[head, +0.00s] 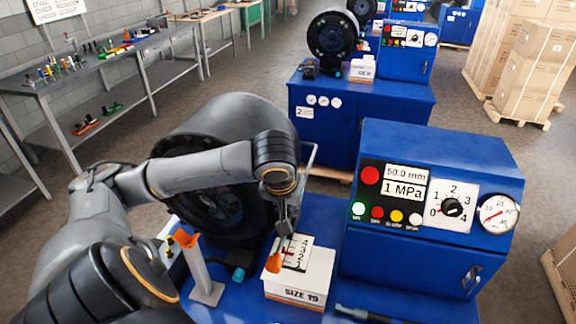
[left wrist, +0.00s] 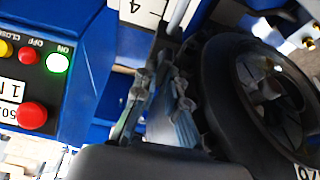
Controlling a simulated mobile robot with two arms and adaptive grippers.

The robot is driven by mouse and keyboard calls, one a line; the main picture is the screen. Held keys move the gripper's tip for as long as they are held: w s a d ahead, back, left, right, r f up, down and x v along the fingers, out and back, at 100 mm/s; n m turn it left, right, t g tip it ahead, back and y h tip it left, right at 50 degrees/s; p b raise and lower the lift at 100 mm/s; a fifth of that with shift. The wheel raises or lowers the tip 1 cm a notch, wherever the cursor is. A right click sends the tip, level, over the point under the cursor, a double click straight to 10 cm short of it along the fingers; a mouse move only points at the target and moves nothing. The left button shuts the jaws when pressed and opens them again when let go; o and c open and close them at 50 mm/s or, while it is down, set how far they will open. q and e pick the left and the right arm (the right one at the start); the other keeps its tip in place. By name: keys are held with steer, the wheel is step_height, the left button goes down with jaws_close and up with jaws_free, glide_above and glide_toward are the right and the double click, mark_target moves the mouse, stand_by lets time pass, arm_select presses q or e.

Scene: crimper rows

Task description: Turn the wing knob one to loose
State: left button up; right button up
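Two orange wing-shaped pieces show in the head view. One orange wing (head: 185,238) tops a pale post at the left of the blue bench. The other orange wing (head: 274,262) is at the front of the white SIZE 19 box (head: 300,283), beside a numbered scale card (head: 297,251) with a red mark. I cannot tell which is knob one or read any loose mark. My left gripper (head: 284,224) points down just above the box and right orange wing. In the left wrist view its fingers (left wrist: 158,108) are apart with nothing seen between them. My right gripper is not in view.
The black crimper ring (head: 212,205) stands close behind my left arm. The blue control cabinet (head: 430,220) with buttons, dial and gauge rises right of the box. A dark tool with a teal end (head: 360,314) lies at the front edge.

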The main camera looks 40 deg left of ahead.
arm_select(q)
steer(key=o, duration=0.4)
steer(key=v, duration=1.2)
steer(key=shift+w, duration=0.1)
